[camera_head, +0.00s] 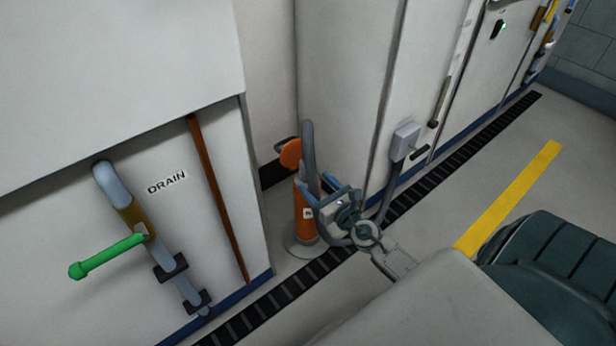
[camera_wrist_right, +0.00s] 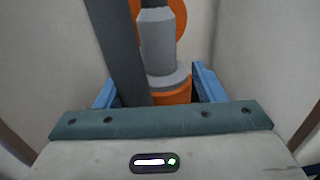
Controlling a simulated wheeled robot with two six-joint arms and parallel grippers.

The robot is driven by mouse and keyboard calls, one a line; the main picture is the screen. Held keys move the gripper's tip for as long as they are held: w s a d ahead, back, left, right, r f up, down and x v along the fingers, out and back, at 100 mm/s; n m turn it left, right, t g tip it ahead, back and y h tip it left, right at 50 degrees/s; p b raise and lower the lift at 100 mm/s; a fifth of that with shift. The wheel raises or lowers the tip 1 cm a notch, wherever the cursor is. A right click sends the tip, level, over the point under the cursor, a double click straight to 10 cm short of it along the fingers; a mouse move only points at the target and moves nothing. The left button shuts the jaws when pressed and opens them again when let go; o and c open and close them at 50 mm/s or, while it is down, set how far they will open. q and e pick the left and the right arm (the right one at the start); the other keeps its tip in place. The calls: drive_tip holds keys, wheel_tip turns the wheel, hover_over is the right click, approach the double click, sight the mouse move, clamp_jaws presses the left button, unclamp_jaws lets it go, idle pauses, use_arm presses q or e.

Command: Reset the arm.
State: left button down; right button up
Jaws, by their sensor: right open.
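My right gripper (camera_head: 316,190) is open, in front of an orange post with a grey round foot (camera_head: 305,215) in the wall recess. An orange disc (camera_head: 290,153) and a thick grey bar or hose (camera_head: 308,145) are at the post's top. In the right wrist view my blue fingers (camera_wrist_right: 153,88) stand apart. The grey and orange post (camera_wrist_right: 168,88) and the dark grey bar (camera_wrist_right: 120,50) show between and beyond them. I cannot tell whether either finger touches them. No object is held. My left gripper is not in view.
A white cabinet marked DRAIN (camera_head: 167,183) stands left, with a green-handled lever (camera_head: 108,256) sticking out. A grey wall box (camera_head: 405,138) is right of the recess. A dark floor grate (camera_head: 450,155) runs along the wall.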

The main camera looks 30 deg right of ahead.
drive_tip(key=s, duration=0.4)
drive_tip(key=shift+b, duration=0.3)
drive_tip(key=shift+r, duration=0.1)
